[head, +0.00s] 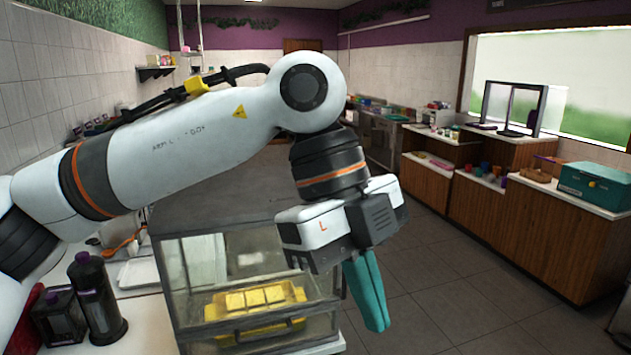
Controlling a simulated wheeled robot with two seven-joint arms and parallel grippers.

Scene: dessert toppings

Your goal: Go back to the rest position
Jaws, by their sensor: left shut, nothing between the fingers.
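My left arm reaches in from the left across the middle of the head view. Its gripper (376,318) has teal fingers that point down and lie together, with nothing between them. The gripper hangs in front of the right side of a glass display case (190,268), and I cannot tell how far apart they are. Inside the case is a yellow tray (290,325) with several pale yellow blocks (256,298). The arm hides part of the case's top and the counter behind it. My right gripper is not in view.
Dark bottles (97,298) stand on the white counter (140,305) left of the case. Wooden counters (540,235) with a teal box (597,186) and cups run along the right. The tiled floor (450,300) between is clear.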

